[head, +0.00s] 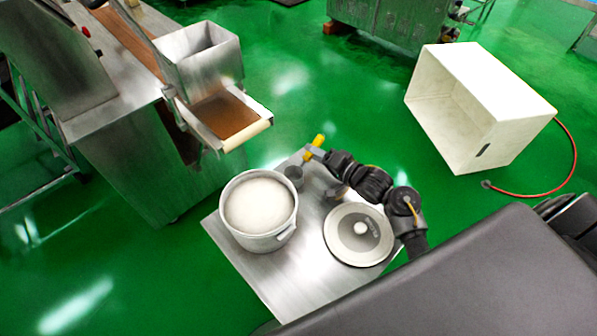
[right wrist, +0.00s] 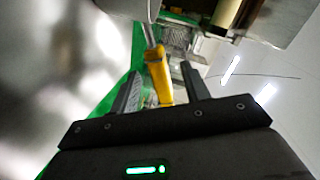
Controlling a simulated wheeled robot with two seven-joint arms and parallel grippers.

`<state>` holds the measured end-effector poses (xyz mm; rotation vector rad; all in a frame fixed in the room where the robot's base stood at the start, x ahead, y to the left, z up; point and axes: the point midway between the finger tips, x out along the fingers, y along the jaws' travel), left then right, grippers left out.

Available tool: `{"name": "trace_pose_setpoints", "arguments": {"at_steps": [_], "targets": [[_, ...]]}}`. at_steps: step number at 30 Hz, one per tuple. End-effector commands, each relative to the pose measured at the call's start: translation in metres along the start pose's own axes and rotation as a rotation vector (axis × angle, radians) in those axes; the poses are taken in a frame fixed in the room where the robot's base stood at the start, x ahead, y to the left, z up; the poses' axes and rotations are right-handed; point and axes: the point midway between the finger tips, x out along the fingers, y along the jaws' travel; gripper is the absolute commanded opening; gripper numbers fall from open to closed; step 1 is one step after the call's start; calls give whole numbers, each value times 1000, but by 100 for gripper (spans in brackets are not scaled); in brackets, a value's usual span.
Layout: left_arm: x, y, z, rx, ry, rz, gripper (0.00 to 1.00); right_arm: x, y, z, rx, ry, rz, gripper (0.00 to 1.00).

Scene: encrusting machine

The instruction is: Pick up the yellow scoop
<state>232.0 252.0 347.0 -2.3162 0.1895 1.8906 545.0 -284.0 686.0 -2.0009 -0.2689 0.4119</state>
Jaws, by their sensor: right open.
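The yellow scoop (head: 317,142) shows in the head view as a yellow handle near the far corner of the metal table (head: 300,275). My right gripper (head: 317,154) is right by this handle, its arm reaching in from the right over the table. In the right wrist view the yellow scoop handle (right wrist: 158,78) lies between the two dark fingers of my right gripper (right wrist: 160,80), with grey metal beyond its far end. The fingers stand apart, open, with a gap beside the handle. I cannot tell whether either finger touches it. My left gripper is not in view.
A pot with white contents (head: 259,205) stands at the table's left, with a small grey cup (head: 294,175) beside it. A steel machine (head: 140,150) stands left; a white box (head: 485,105) is on the green floor.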

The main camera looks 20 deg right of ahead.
Motion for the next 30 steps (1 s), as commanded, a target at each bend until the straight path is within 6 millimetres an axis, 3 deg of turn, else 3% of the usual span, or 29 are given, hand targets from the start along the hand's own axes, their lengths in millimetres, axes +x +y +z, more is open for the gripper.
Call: {"name": "trace_pose_setpoints", "arguments": {"at_steps": [6,14,24,30], "targets": [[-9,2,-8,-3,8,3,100,24,1,0,1,1,0,46],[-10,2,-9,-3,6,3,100,26,0,0,0,1,1,45],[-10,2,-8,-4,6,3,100,26,0,0,0,2,1,1],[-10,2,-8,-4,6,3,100,26,0,-1,0,3,-1,0]]}}
